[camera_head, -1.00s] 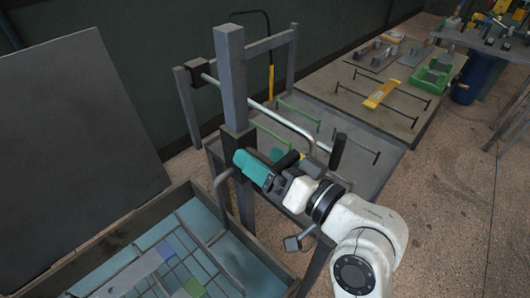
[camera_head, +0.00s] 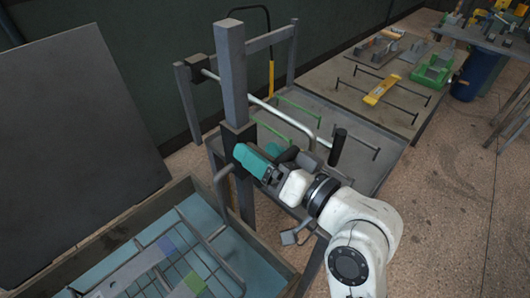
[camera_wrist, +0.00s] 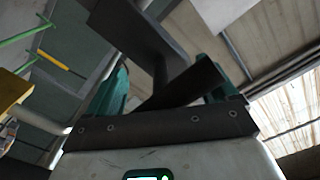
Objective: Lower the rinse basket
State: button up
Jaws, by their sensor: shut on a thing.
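The rinse basket (camera_head: 136,271) is a grey frame inside the wooden-walled tank of blue water (camera_head: 258,270) at the lower left of the head view. A bent grey pipe (camera_head: 219,187) runs from the upright post (camera_head: 234,80) down towards it. My gripper (camera_head: 255,163), with teal fingers, is beside the post, above the tank's right side. In the wrist view a dark bar (camera_wrist: 183,86) lies between the teal fingers, and my gripper (camera_wrist: 165,88) is shut on it. A dark handle piece (camera_head: 288,155) shows beside the fingers. How the bar joins the basket is hidden.
A silver lever with a black grip (camera_head: 338,147) passes close behind my gripper. A grey bench (camera_head: 365,178) with green rails stands behind. A large dark panel (camera_head: 75,150) stands at the left. Open floor (camera_head: 445,215) lies to the right.

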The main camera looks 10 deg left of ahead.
jog(key=shift+c, duration=1)
notch_tip(320, 180, down, 16)
jog(key=b, duration=1.2)
jog(key=shift+d, duration=0.1)
jog(key=shift+f, duration=0.2)
jog(key=o, duration=1.3)
jog(key=shift+f, duration=0.1)
jog(key=shift+b, duration=0.3)
jog(key=b+v, duration=0.1)
jog(key=v, duration=1)
jog(key=shift+r, duration=0.3)
jog(key=shift+w, duration=0.1)
